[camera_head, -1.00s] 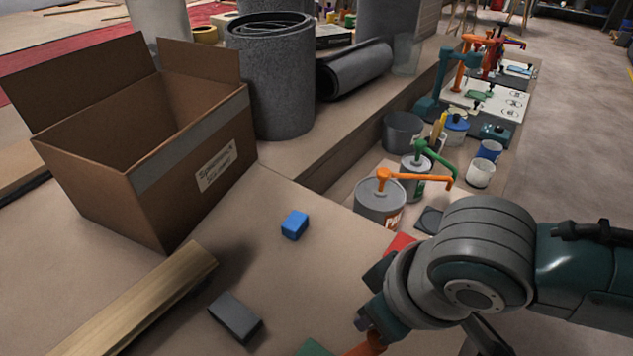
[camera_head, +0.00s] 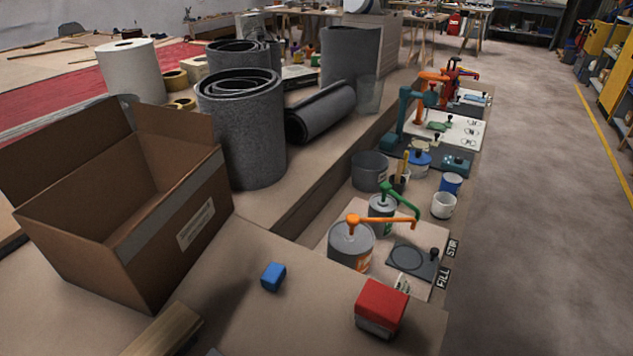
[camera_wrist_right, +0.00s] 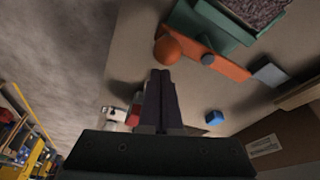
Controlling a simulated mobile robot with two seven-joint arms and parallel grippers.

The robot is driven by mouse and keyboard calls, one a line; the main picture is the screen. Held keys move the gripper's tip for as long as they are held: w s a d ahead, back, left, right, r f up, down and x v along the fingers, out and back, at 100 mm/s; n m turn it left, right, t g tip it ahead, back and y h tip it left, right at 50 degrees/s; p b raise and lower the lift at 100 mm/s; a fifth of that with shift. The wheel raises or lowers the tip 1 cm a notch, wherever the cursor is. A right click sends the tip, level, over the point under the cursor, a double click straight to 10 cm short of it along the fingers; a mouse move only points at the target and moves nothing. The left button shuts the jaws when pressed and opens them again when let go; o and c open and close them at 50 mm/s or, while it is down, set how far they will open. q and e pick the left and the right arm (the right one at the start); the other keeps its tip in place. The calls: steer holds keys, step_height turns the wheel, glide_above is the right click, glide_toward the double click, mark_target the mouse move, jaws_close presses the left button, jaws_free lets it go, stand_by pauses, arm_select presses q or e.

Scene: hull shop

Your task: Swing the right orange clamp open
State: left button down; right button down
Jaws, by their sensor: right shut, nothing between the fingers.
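In the right wrist view an orange clamp arm (camera_wrist_right: 215,62) with a round orange knob at its left end lies across the top, beside a teal clamp body (camera_wrist_right: 212,22). A dark material shows behind the teal part. My right gripper (camera_wrist_right: 160,74) is shut and empty, its dark fingertips just below the orange knob in the picture. I cannot tell whether they touch it. This clamp does not show in the head view. Neither of my arms is in the head view.
An open cardboard box (camera_head: 176,240) stands on the left. A blue block (camera_head: 273,277) and a red-topped block (camera_head: 382,302) sit on the bench. Beyond are a can with an orange pump (camera_head: 350,244), dark rolls (camera_head: 241,125) and a clear aisle (camera_head: 545,215).

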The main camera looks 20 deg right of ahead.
steer(key=shift+s+a+m, duration=0.2)
steer(key=shift+s+m, duration=0.15)
steer(key=shift+m, duration=0.35)
arm_select(q)
steer(key=shift+s+a+r, duration=0.1)
steer(key=shift+s+r, duration=0.05)
arm_select(e)
steer(key=shift+s, duration=0.15)
steer(key=shift+s+a, duration=0.15)
